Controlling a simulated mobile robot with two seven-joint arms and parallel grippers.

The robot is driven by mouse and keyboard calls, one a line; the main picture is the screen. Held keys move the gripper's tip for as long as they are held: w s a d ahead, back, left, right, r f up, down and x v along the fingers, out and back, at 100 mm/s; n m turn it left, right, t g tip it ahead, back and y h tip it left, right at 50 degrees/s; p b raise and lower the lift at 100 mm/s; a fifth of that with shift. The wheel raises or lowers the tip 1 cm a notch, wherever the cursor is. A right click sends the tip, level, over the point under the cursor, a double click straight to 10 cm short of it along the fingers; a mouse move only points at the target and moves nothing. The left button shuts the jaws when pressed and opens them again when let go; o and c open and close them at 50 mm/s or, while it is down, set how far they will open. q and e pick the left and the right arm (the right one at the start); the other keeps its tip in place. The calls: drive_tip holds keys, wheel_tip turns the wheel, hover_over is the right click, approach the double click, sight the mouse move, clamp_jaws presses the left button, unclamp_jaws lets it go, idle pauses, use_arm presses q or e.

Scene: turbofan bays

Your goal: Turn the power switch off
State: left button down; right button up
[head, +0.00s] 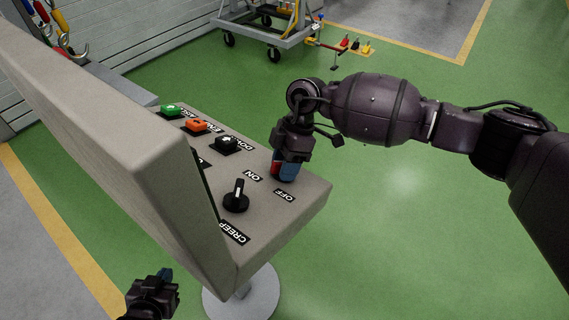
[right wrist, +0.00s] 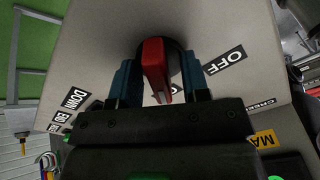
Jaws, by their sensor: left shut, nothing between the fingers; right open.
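The power switch is a red handle (right wrist: 157,68) on a dark round base on the beige console. In the head view only a sliver of red shows beside the right gripper's fingers. The OFF label (head: 286,195) and the ON label (head: 252,176) lie near it. My right gripper (head: 284,170) is open at the switch. In the right wrist view its blue fingers stand on both sides of the red handle, with a gap visible beside it. I cannot tell which label the handle points at. My left gripper (head: 163,274) is shut and empty at the bottom left.
A black CREEP knob (head: 236,199) sits on the same console (head: 310,188). Green (head: 171,110), orange (head: 197,126) and black (head: 227,143) buttons line its far side. The console's tall panel (head: 110,140) rises at left. A wheeled stand (head: 270,30) is behind; green floor is clear at right.

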drive_tip(key=c, duration=0.7)
clamp_jaws()
